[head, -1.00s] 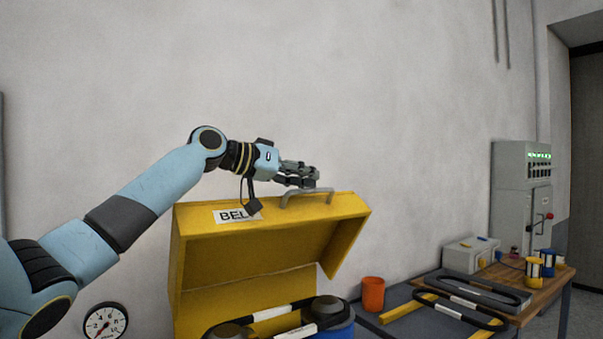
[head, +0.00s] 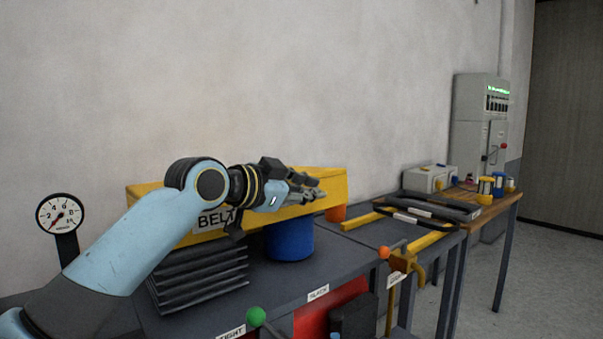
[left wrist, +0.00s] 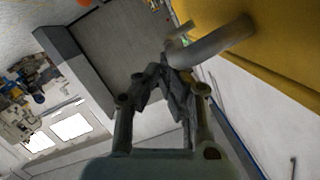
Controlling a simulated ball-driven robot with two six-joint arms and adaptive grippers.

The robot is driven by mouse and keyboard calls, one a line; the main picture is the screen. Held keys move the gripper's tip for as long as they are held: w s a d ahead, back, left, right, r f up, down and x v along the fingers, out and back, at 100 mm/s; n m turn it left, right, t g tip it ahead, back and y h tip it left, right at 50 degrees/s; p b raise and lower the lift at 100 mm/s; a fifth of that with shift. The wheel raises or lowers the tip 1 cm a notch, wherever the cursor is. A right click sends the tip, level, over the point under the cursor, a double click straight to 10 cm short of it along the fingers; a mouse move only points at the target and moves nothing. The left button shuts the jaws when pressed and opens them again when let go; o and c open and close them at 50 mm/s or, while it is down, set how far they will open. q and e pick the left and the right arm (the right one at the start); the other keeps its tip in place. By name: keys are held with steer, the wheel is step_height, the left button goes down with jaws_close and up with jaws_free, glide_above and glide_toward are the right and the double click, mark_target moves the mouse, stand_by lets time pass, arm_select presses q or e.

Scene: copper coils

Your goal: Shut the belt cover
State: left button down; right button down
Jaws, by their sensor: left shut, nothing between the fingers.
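The yellow belt cover (head: 327,190) has a white BELT label (head: 212,220) on its front. It is down low over the machine, and no open inside shows; my arm hides much of it, so I cannot tell if it is fully seated. My left gripper (head: 318,190) is above the cover's right part, with its fingers together and empty. In the left wrist view, the fingers (left wrist: 165,82) are beside the cover's grey handle (left wrist: 215,42), touching it or very close. The handle is hidden in the head view. My right gripper is out of view.
A blue drum (head: 290,242) and a ribbed dark block (head: 200,277) are below the cover. A green knob (head: 256,316) and an orange knob (head: 384,253) stand at the bench front. Black belts (head: 420,209) lie to the right. A gauge (head: 60,214) is at left.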

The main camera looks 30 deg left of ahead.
arm_select(q)
steer(key=shift+f+b, duration=0.85)
steer(key=shift+f, duration=1.3)
steer(key=shift+f, duration=0.1)
